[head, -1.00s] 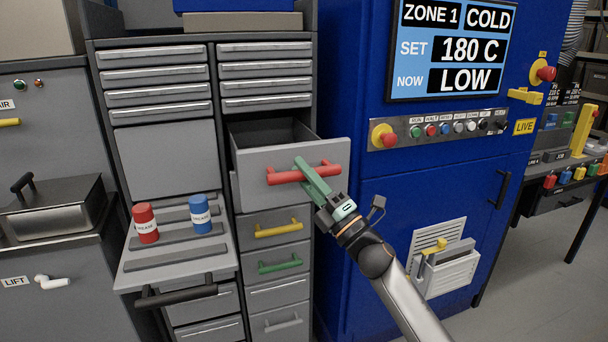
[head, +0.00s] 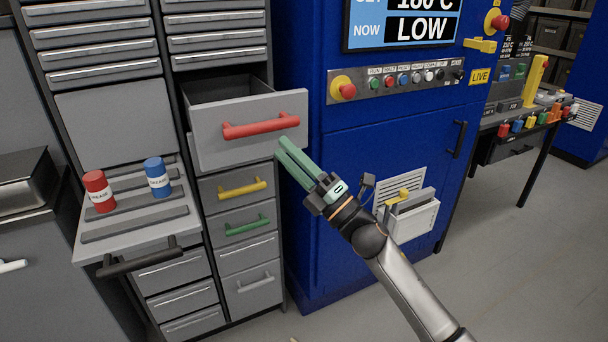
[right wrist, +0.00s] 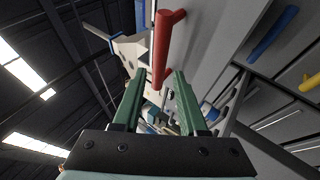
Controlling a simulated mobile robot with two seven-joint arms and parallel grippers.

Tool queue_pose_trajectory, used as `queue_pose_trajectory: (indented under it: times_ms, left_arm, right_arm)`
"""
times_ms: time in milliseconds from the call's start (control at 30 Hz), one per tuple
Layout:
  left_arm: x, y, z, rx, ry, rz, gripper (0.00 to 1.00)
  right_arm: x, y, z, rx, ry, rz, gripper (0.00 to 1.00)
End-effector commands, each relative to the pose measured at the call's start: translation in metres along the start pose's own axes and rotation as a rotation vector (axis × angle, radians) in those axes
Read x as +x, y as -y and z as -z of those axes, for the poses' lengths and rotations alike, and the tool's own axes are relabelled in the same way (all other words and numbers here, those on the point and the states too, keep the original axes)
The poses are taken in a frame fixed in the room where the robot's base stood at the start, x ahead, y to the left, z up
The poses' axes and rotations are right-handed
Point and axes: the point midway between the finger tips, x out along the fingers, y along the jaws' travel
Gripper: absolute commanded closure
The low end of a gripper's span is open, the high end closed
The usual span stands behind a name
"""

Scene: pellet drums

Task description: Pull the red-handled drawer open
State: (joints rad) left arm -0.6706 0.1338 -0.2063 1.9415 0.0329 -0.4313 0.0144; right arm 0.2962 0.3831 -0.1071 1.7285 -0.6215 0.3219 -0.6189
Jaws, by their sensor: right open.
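The red-handled drawer (head: 245,145) stands pulled out of the grey cabinet, its inside showing behind the front. Its red handle (head: 262,127) runs across the front and also shows in the right wrist view (right wrist: 162,48). My left gripper is not in view.
Yellow-handled (head: 242,190) and green-handled (head: 247,226) drawers sit shut below. A shelf (head: 135,228) at left bears a red can (head: 99,191) and a blue can (head: 158,177). A blue machine (head: 390,140) stands close at right. Floor is clear at lower right.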

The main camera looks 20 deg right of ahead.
Motion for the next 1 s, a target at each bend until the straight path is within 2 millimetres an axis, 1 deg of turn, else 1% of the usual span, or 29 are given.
queue_pose_trajectory:
  times_ms: [33, 100, 200, 300, 433, 867, 933, 1000]
  left_arm:
    - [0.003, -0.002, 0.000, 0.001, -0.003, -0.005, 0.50]
    - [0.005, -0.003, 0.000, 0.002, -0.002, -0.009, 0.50]
    - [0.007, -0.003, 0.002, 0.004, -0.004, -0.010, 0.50]
    - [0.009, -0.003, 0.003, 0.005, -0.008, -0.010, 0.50]
    - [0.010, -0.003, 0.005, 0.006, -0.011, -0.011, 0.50]
    - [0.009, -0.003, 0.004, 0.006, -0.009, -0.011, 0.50]
    - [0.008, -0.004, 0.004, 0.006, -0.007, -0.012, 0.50]
    - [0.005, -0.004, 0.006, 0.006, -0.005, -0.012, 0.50]
  right_arm:
    - [-0.012, 0.003, 0.001, 0.001, 0.001, 0.002, 0.58]
    - [-0.024, 0.003, 0.001, 0.001, 0.001, 0.002, 0.58]
    - [-0.036, 0.002, 0.000, 0.001, 0.000, 0.001, 0.58]
    - [-0.043, 0.001, 0.000, 0.000, 0.000, 0.000, 0.58]
    - [-0.047, 0.000, 0.000, 0.000, 0.000, 0.000, 0.58]
    - [-0.047, 0.000, 0.000, 0.001, 0.000, -0.001, 0.58]
    - [-0.048, 0.002, 0.000, 0.012, 0.005, 0.005, 0.58]
    - [-0.052, 0.008, 0.002, 0.059, 0.023, 0.029, 0.58]
